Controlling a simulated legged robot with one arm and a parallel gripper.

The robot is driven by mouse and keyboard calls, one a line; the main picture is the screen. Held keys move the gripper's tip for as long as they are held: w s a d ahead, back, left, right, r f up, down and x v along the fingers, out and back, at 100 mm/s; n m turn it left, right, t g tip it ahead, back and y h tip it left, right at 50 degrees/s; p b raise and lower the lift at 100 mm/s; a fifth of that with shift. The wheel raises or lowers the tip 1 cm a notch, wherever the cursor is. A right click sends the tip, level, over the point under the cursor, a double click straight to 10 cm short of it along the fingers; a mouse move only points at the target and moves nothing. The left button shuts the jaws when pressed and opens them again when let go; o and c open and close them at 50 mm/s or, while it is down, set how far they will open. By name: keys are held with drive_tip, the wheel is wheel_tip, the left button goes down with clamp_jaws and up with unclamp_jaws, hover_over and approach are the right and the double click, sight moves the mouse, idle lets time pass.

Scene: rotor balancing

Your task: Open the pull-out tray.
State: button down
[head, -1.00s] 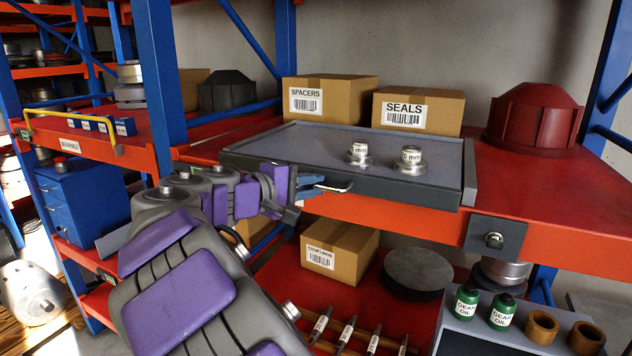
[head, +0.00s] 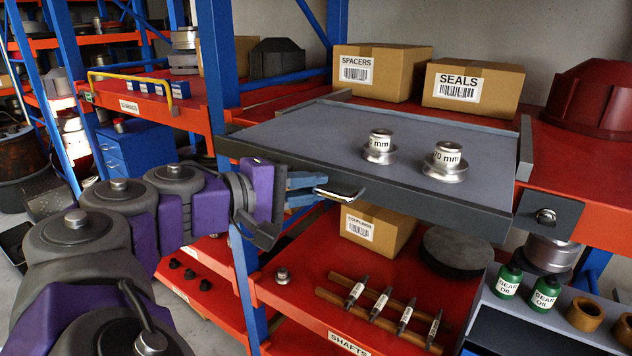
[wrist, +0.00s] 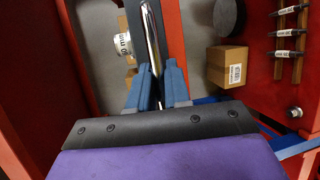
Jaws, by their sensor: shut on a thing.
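The pull-out tray (head: 290,135) is a grey flat tray with a dark front lip, on the upper red shelf. It stands out past the shelf's front edge. Two silver labelled metal pieces stand upright on it, one on the left (head: 379,147) and one on the right (head: 446,162). A shiny bar handle (head: 342,193) sits at the tray's front and also shows in the wrist view (wrist: 151,40). My gripper (head: 315,188) has its blue fingers closed around this handle. In the wrist view my gripper (wrist: 158,85) has a finger on each side of the bar.
Boxes marked SPACERS (head: 380,75) and SEALS (head: 470,92) stand behind the tray. A red housing (head: 593,100) is at the right. A latch plate (head: 547,215) is on the shelf's front beam. The lower shelf holds a box (head: 377,228), a dark disc (head: 457,250) and several shafts.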

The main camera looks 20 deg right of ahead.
drive_tip(key=shift+s+a+f, duration=0.15)
drive_tip(key=shift+s+a, duration=0.2)
drive_tip(key=c, duration=1.2)
unclamp_jaws()
drive_tip(key=shift+w, duration=0.15)
drive_tip(key=shift+c, duration=0.2)
drive_tip(key=shift+o, duration=0.4)
drive_tip(key=p+v, duration=1.1)
drive_tip(key=v, duration=0.6)
drive_tip(key=shift+a+p, duration=0.2)
drive_tip(key=shift+p, duration=0.2)
